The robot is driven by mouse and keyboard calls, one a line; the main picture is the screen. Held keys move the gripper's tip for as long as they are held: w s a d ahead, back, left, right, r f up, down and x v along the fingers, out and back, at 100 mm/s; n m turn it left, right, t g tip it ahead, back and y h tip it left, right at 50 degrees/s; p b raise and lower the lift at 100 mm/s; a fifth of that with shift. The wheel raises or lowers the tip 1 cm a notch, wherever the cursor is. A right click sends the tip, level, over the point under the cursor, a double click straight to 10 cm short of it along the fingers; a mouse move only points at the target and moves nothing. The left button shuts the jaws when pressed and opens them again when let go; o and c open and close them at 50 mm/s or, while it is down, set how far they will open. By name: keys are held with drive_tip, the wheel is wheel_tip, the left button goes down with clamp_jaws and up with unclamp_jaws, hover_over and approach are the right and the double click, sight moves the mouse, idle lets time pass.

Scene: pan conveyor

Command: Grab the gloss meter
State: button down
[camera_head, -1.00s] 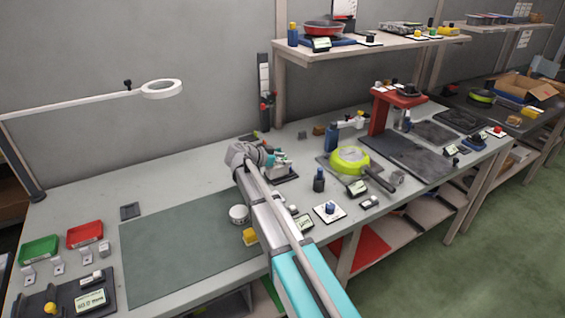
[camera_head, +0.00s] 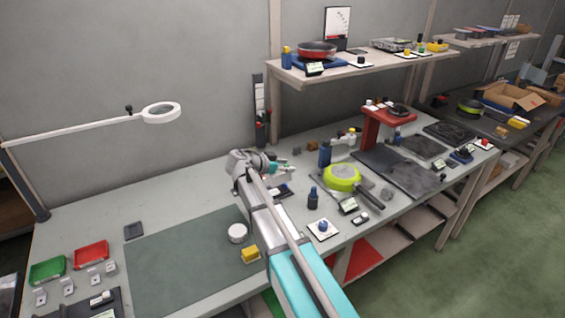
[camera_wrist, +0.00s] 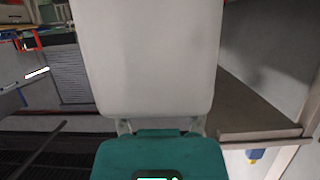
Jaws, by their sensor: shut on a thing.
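The gloss meter (camera_wrist: 155,155) is a teal block with a small lit green display in the wrist view. My gripper (camera_wrist: 160,126) is shut on it, with a pale finger showing at each side of its top edge. In the head view my gripper (camera_head: 268,168) is over the back middle of the bench, with the small teal meter (camera_head: 277,170) at its end. The arm hides part of the pad, and I cannot tell the exact gap.
A wooden shelf (camera_head: 365,67) hangs above the back. The green-grey mat (camera_head: 185,262) at left is mostly clear; a white round tub (camera_head: 237,233) stands on its right side.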

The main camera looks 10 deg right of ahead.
drive_tip(key=s+d+r+p, duration=0.3)
drive_tip(key=s+r, duration=0.1)
drive_tip(key=s, duration=0.5)
drive_tip(key=shift+r, duration=0.2)
drive_tip(key=shift+w, duration=0.1)
drive_tip(key=shift+r+p, duration=0.1)
drive_tip(key=shift+p, duration=0.25)
